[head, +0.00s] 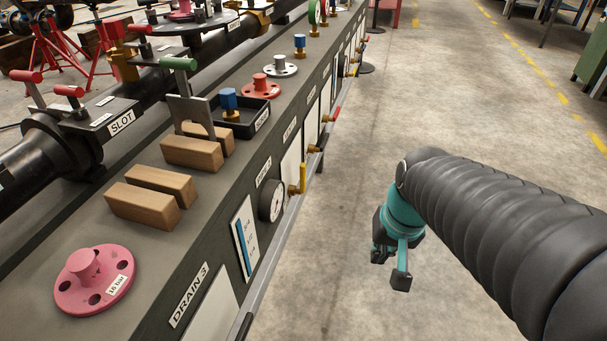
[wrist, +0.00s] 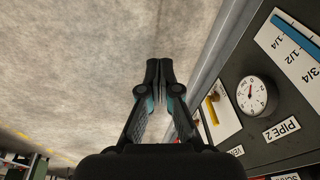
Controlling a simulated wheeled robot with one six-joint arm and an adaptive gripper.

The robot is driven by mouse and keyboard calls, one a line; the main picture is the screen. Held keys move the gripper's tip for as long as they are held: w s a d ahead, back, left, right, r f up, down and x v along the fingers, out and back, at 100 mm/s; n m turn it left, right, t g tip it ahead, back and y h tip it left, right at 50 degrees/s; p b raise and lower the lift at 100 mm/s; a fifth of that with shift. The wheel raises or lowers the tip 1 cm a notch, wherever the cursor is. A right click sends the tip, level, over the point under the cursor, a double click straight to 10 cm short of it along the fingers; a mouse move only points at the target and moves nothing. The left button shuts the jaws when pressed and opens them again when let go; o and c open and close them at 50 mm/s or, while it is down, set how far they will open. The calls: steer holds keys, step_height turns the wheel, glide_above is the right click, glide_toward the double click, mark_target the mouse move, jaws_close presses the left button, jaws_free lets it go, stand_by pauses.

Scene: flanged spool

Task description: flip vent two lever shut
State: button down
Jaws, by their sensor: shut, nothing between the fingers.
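A yellow lever (head: 302,176) is on the front face of the bench, just right of the round gauge, its handle upright in the head view. It also shows in the wrist view (wrist: 212,108) on a white panel, right of my fingers. A label beginning "VE" (wrist: 237,151) is beside that panel, the rest cut off by my gripper. My gripper (head: 390,266) is shut and empty over open floor, right of the bench and apart from the lever. Its fingertips are together in the wrist view (wrist: 159,67).
The round gauge (head: 271,200) is beside the lever, near a "PIPE 2" label (wrist: 282,130). Red (head: 333,115) and orange-tipped (head: 315,148) handles jut from the face farther along. Wooden blocks (head: 160,190) and a pink flanged spool (head: 94,280) are on the bench top.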

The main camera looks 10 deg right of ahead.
steer(key=w+a+f+m+g+y+b, duration=0.1)
steer(key=w+a+f+m+y+b, duration=0.3)
steer(key=f+m, duration=0.45)
steer(key=w+a+f+m+g+y+b, duration=0.1)
steer(key=w+a+f+m+y+b, duration=0.1)
steer(key=w+f+m+y, duration=0.55)
steer(key=w+d+r+m+t+y, duration=0.1)
steer(key=w+m+t, duration=0.4)
steer(key=m, duration=0.7)
steer(key=w+d+r+m+t+y, duration=0.1)
steer(key=w+r+m+t, duration=0.3)
steer(key=m, duration=0.8)
steer(key=shift+w+d+r+m+t+b, duration=0.15)
steer(key=shift+w+d+m+t+b, duration=0.3)
steer(key=shift+w+t, duration=0.45)
steer(key=shift+w+a, duration=0.1)
